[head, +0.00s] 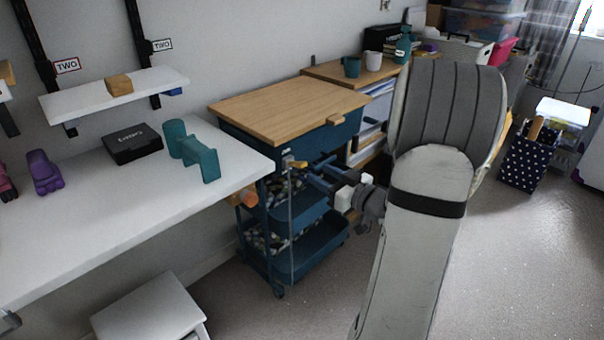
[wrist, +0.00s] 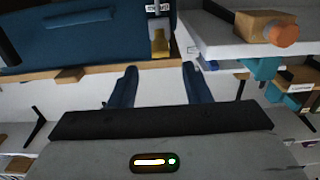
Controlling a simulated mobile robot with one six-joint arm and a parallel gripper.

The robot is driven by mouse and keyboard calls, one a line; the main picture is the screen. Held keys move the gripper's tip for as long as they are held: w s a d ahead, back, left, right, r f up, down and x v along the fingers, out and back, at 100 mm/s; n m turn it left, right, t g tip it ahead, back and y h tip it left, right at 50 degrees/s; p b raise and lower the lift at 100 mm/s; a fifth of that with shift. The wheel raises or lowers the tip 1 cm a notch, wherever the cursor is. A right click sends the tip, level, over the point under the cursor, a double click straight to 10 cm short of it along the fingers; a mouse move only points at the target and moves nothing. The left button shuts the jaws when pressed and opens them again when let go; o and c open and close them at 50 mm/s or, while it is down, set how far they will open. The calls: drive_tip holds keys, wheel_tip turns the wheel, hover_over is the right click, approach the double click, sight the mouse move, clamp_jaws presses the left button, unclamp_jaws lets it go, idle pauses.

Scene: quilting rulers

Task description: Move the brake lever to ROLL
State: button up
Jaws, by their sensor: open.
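The blue trolley (head: 290,140) with a wooden top stands at the end of the white table. A small yellow lever (head: 297,164), which looks like the brake lever, is at its near corner. In the wrist view the yellow lever (wrist: 160,46) is upright beside a small label (wrist: 158,7), whose text is too small to read. My gripper (head: 313,174) is in front of that corner, its blue fingers pointing at the trolley. In the wrist view my gripper (wrist: 159,76) is open and empty, with the lever just beyond the fingertips, roughly centred between them.
An orange knob (wrist: 284,34) on a wooden block is near the lever. A white stool (head: 150,308) stands below.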

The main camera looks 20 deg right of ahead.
sight(302, 163)
drive_tip(key=b+x, duration=0.1)
drive_tip(key=x, duration=0.6)
drive_tip(key=shift+w+a+b, duration=0.15)
drive_tip(key=shift+w+b, duration=0.1)
drive_tip(key=shift+b, duration=0.15)
drive_tip(key=shift+c, duration=0.5)
clamp_jaws()
drive_tip(key=shift+r+g+p, duration=0.3)
drive_tip(key=shift+r+p, duration=0.2)
drive_tip(key=shift+p, duration=0.65)
drive_tip(key=shift+w+g+p, duration=0.1)
drive_tip(key=shift+g+p, duration=0.2)
drive_tip(key=shift+p, duration=0.55)
drive_tip(key=shift+h, duration=0.3)
drive_tip(key=shift+f, duration=0.1)
